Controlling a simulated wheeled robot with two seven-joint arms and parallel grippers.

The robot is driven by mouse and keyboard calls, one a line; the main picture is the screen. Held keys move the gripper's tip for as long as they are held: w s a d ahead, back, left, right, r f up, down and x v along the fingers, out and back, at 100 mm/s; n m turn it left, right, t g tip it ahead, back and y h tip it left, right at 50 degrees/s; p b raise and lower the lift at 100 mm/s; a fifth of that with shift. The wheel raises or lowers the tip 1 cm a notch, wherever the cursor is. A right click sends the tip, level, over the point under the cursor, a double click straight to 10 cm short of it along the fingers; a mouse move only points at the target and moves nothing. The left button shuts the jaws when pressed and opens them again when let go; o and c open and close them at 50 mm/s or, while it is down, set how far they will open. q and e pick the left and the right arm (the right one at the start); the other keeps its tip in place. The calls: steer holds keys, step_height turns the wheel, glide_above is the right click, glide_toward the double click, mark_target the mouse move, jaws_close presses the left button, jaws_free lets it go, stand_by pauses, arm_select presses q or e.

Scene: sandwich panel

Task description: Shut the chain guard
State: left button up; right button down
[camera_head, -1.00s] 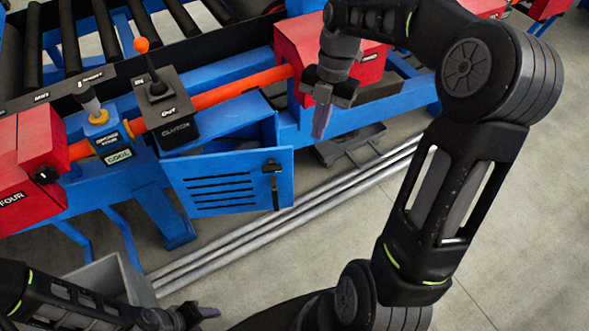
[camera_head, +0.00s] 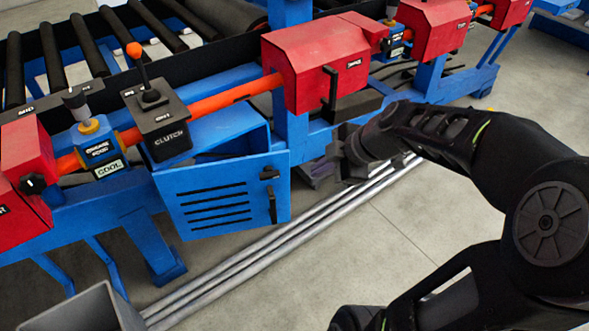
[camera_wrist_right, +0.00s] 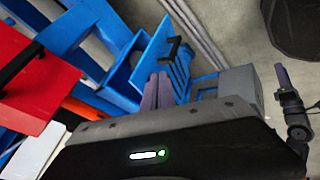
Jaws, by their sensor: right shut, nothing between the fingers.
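The blue slotted door (camera_head: 225,192), which looks like the chain guard, stands open in front of a blue housing (camera_head: 215,128) in the head view. It has a black handle (camera_head: 271,174) near its right edge. The wrist view also shows the door (camera_wrist_right: 181,80) and its handle (camera_wrist_right: 172,50). My right gripper (camera_head: 316,173) is just right of the door, apart from it, and partly hidden by its own wrist. Its fingers are together and empty in the wrist view (camera_wrist_right: 157,90). My left gripper (camera_wrist_right: 283,80) shows at the right of the wrist view; its opening is unclear.
A clutch lever box (camera_head: 156,122) and orange shaft (camera_head: 225,97) lie above the door. A red box (camera_head: 315,65) with a black handle is at upper right. Grey rails (camera_head: 262,240) run along the floor below. A grey bin (camera_head: 85,312) stands at lower left.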

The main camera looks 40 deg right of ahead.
steer(key=b, duration=0.2)
glide_toward(285, 175)
step_height(285, 175, down, 4)
steer(key=s+a, duration=0.1)
steer(key=a, duration=0.1)
arm_select(q)
steer(key=shift+f+p, duration=0.2)
steer(key=shift+p, duration=0.65)
arm_select(e)
steer(key=shift+w+d+r, duration=0.1)
steer(key=shift+w+d, duration=0.1)
steer(key=shift+w, duration=0.4)
steer(key=shift+w+d, duration=0.25)
steer(key=shift+w, duration=0.4)
steer(key=shift+w+d+r, duration=0.1)
steer(key=shift+w+d, duration=0.1)
steer(key=shift+w, duration=0.4)
